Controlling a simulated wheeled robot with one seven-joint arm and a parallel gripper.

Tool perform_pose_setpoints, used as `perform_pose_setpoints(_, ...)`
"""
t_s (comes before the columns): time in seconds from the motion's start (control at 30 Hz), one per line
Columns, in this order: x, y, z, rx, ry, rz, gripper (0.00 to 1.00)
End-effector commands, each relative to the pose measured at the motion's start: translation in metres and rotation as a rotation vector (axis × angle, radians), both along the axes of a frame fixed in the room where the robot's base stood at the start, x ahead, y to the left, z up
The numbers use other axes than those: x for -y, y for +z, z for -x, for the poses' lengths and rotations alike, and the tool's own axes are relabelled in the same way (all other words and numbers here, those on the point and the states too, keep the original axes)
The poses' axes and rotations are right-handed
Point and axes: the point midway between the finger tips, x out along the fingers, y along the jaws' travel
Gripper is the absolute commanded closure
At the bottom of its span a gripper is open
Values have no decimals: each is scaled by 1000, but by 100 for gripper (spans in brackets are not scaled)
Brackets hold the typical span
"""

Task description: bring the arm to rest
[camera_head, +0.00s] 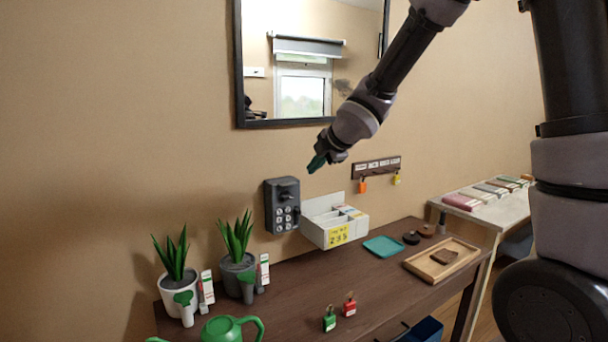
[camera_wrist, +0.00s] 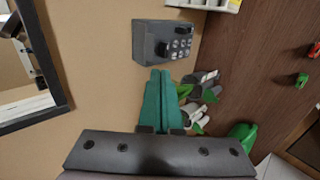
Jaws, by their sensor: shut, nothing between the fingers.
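My gripper (camera_head: 317,164) hangs in the air in front of the wall, above the dark wooden table (camera_head: 290,306) and below the mirror. Its green fingers are shut together with nothing between them. In the wrist view the shut fingers (camera_wrist: 160,98) point toward the grey keypad box (camera_wrist: 163,42) on the wall, apart from it as far as I can tell. My arm reaches in from the upper right in the head view.
A keypad box (camera_head: 282,205), a white compartment box (camera_head: 334,222) and a mirror (camera_head: 312,60) are on the wall. Potted plants (camera_head: 240,272), a green watering can (camera_head: 229,329), padlocks (camera_head: 349,305) and a wooden tray (camera_head: 413,263) stand on the table. Air around the gripper looks clear.

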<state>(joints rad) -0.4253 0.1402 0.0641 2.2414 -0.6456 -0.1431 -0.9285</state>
Motion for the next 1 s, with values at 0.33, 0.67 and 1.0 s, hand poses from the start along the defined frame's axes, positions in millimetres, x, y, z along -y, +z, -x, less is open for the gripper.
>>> perform_pose_setpoints(0.33, 52, 35, 9, -48, -233, -87, 100)
perform_pose_setpoints(0.67, 220, 105, 107, -349, -1190, -674, 100)
perform_pose_setpoints(1.0, 258, 115, 233, -706, -1800, -1282, 100)
